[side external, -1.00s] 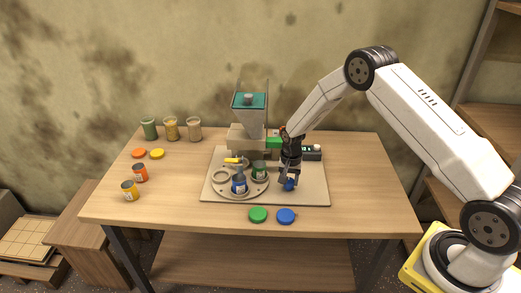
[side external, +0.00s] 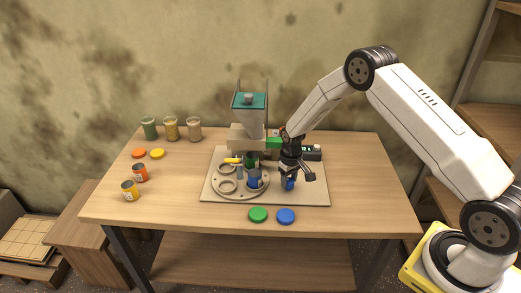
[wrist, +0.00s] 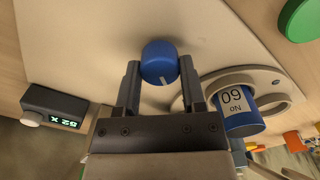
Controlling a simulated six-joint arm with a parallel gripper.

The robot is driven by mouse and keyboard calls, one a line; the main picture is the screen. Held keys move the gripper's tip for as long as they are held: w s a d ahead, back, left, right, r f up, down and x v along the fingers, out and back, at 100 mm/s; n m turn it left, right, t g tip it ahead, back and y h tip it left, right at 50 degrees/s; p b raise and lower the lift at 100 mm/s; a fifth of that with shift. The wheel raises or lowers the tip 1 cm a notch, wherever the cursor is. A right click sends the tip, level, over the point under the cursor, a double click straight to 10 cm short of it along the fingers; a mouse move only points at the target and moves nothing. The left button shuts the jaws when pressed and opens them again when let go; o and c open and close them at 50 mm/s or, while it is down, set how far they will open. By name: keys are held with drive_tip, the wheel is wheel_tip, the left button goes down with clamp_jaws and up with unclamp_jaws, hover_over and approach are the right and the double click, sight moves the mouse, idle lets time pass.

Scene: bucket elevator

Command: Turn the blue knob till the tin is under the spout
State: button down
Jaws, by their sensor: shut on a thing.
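The blue knob (wrist: 159,62) is between the fingertips of my gripper (wrist: 158,75) in the wrist view, its white mark visible. In the side view my gripper (side external: 289,180) is shut on the knob, pointing down at the right of the base plate. The round turntable (side external: 228,193) carries a blue tin (side external: 254,180) at its front right and a green tin (side external: 251,162) at its back. The blue tin (wrist: 240,122) shows a white label in the wrist view. The hopper (side external: 249,120) stands behind the turntable; its spout is not clearly visible.
Blue (side external: 286,216) and green (side external: 258,214) lids lie in front of the base plate (side external: 310,197). Orange (side external: 140,173) and yellow (side external: 130,191) tins stand at left, several jars behind them. A small lit display box (wrist: 55,107) stands on the plate.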

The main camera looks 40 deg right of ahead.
sight(289, 181)
drive_tip(key=n, duration=0.7)
drive_tip(key=shift+s, duration=0.1)
idle(0.5)
drive_tip(key=shift+c, duration=0.9)
unclamp_jaws()
drive_tip(key=shift+r, duration=0.1)
drive_tip(key=shift+r, duration=3.8)
drive_tip(key=shift+r, duration=0.1)
